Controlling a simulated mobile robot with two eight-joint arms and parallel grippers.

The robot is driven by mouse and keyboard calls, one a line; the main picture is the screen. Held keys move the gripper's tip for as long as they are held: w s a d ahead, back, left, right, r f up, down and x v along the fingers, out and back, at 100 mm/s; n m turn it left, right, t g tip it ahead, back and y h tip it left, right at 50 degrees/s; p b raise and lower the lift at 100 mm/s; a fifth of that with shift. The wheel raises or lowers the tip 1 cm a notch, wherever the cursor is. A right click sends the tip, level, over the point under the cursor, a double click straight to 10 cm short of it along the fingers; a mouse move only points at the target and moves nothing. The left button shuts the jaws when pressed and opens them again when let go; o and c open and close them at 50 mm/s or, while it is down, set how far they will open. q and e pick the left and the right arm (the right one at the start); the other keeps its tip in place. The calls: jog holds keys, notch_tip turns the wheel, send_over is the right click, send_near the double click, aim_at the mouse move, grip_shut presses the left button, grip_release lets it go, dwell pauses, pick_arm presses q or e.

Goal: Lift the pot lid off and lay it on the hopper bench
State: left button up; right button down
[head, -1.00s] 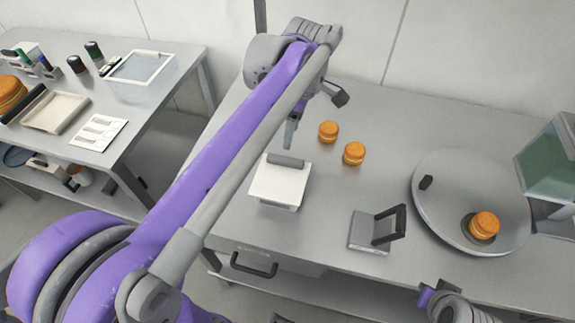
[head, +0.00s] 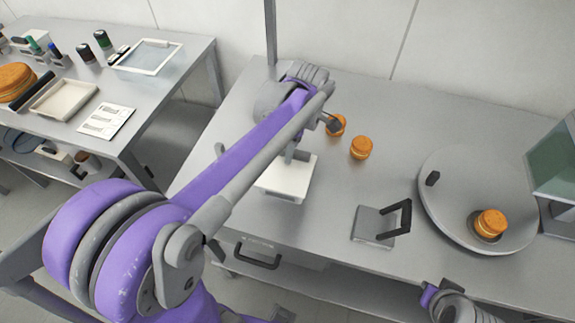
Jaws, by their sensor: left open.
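A squat white square box (head: 287,186) with a grey bar handle at its back edge stands on the grey hopper bench (head: 235,205); it may be the lidded pot, but I cannot tell. My left gripper (head: 290,150) is open at the back of this white box, near its handle. My arm and wrist hide most of the gripper and part of the box. I cannot tell whether the fingers touch the handle. Only a purple and grey part of my right arm shows at the bottom; its gripper is out of view.
A round grey disc (head: 458,165) carries another round. A glass-sided hopper (head: 556,165) stands far right. The left table (head: 160,90) holds trays and jars.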

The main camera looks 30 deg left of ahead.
pick_arm(q)
grip_shut()
dwell(0.5)
